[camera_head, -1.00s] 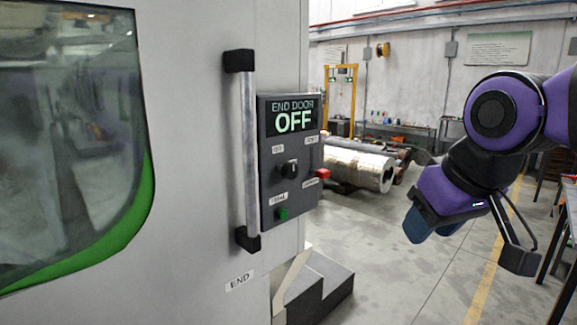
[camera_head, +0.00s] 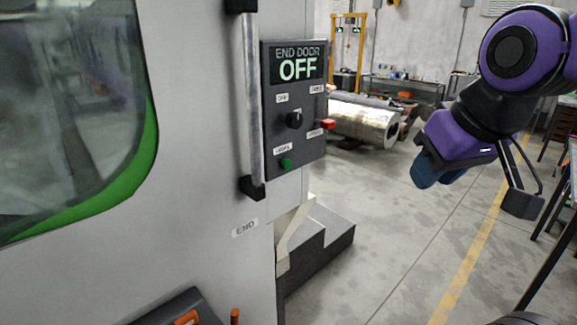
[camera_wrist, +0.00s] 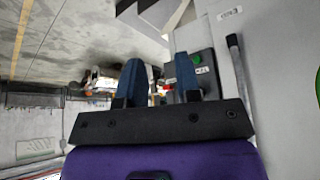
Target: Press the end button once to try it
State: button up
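The dark control panel (camera_head: 303,148) is on the grey machine beside a vertical handle (camera_head: 250,100). Its screen (camera_head: 298,65) reads "END DOOR OFF". It carries a black knob (camera_head: 294,120), a red button (camera_head: 327,124) at the right edge and a green button (camera_head: 286,164) low down; the small labels are too blurred to read. My gripper (camera_head: 428,170) is right of the panel, apart from it, with blue fingers. In the wrist view my gripper (camera_wrist: 160,80) has its fingers apart with nothing held between them; the green button (camera_wrist: 196,59) shows just beyond the right finger.
The machine's door window (camera_head: 70,110) fills the left. A dark stepped block (camera_head: 320,245) stands on the floor below the panel. A metal cylinder (camera_head: 360,122) lies behind. A dark and orange object (camera_head: 180,310) is at the bottom edge. Floor between panel and arm is clear.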

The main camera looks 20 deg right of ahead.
grip_shut()
dwell(1.5)
